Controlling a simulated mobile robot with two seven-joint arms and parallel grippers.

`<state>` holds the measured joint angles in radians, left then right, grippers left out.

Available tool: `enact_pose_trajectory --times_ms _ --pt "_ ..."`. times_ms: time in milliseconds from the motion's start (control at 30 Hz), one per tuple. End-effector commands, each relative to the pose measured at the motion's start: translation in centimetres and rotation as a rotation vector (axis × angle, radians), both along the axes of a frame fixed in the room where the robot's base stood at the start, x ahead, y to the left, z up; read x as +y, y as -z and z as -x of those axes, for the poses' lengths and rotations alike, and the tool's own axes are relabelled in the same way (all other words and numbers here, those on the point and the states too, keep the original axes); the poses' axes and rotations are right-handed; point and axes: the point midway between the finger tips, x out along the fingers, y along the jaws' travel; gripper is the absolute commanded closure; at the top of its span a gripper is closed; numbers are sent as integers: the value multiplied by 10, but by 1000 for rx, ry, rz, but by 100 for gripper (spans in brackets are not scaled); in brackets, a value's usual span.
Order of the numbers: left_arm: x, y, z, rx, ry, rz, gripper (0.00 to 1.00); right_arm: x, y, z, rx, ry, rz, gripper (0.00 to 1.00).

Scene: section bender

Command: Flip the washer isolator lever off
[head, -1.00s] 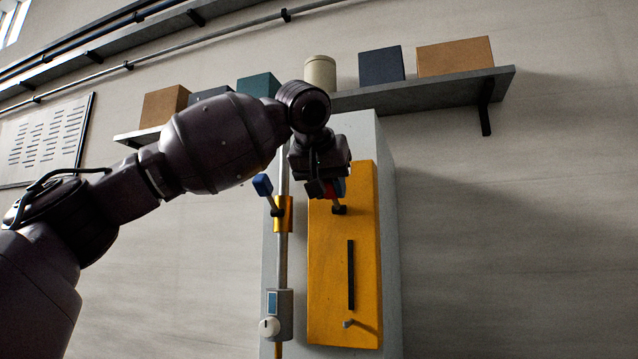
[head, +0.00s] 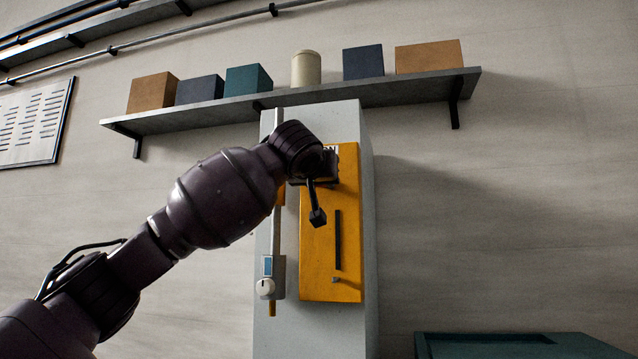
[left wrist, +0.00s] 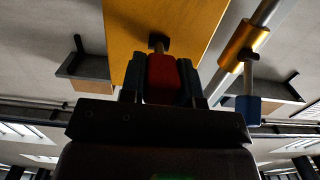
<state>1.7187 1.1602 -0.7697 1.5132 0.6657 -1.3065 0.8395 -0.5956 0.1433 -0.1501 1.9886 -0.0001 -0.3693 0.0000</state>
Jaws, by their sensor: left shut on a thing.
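The yellow isolator panel (head: 350,235) is on the front of a grey cabinet, with a dark vertical slot (head: 338,240) and a partly covered "ON" label at its top. My left gripper (head: 318,216) is in front of the panel's upper half and hides the lever in the head view. In the left wrist view the red lever handle (left wrist: 161,78) sits between the two fingers of my left gripper (left wrist: 161,82), which is shut on it. The handle's dark pivot (left wrist: 158,42) is on the yellow panel. My right gripper is not in view.
A blue-handled lever (left wrist: 248,110) on a yellow fitting is close to my gripper. A shelf (head: 400,92) holds boxes above. A dark green object (head: 520,346) is at lower right.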

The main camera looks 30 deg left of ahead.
Motion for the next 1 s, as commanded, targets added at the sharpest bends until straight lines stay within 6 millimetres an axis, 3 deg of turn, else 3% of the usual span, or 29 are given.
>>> enact_pose_trajectory --times_ms 33,400,1000 --pt "-1 12 -4 -27 2 -5 100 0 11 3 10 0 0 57" --pt "1 28 -7 -284 2 -64 100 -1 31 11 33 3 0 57" --pt "3 37 -12 -503 -2 -121 100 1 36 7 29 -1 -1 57"
